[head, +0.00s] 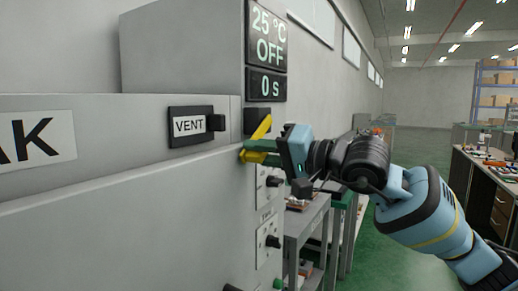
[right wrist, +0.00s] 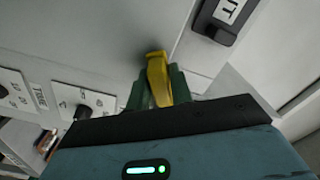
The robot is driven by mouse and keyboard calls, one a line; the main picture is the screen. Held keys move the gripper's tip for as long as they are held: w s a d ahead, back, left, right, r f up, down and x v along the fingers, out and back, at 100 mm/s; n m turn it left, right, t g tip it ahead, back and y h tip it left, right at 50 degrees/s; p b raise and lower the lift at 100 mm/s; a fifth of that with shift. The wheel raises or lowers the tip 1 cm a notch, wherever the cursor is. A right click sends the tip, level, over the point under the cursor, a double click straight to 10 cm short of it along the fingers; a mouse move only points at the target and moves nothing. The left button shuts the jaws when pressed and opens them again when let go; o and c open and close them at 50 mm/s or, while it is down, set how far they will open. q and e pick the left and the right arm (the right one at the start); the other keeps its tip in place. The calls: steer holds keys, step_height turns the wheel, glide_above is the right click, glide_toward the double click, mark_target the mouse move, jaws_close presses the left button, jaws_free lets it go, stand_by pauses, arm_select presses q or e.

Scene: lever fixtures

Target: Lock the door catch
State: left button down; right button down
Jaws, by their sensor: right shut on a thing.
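The door catch is a yellow lever (head: 262,127) at the front edge of the grey cabinet. In the head view it slants up to the right. My right gripper (head: 258,150) reaches it from the right, with its green fingers shut on it. In the right wrist view the yellow lever (right wrist: 156,70) stands between the two green fingers, its end showing beyond them. The fingers hide the lower part of the lever and its mount. My left gripper is in neither view.
A dark VENT slider (head: 190,125) sits left of the lever on the cabinet (head: 110,220). A display (head: 267,45) reading 25 °C, OFF and 0 s is above. Knob panels (head: 268,240) are below. Shelved carts (head: 305,225) stand behind; a workbench (head: 490,185) is at right.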

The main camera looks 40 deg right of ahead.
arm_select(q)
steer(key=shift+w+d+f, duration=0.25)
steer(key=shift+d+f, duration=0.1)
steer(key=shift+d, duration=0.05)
arm_select(e)
steer(key=shift+w+d+f+n, duration=0.15)
steer(key=shift+d+f+n, duration=0.35)
steer(key=shift+n, duration=0.3)
steer(key=c, duration=1.4)
jaws_free()
steer(key=shift+f, duration=0.1)
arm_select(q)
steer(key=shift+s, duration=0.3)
arm_select(e)
steer(key=shift+o, duration=0.2)
arm_select(q)
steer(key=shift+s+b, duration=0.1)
steer(key=shift+b, duration=0.2)
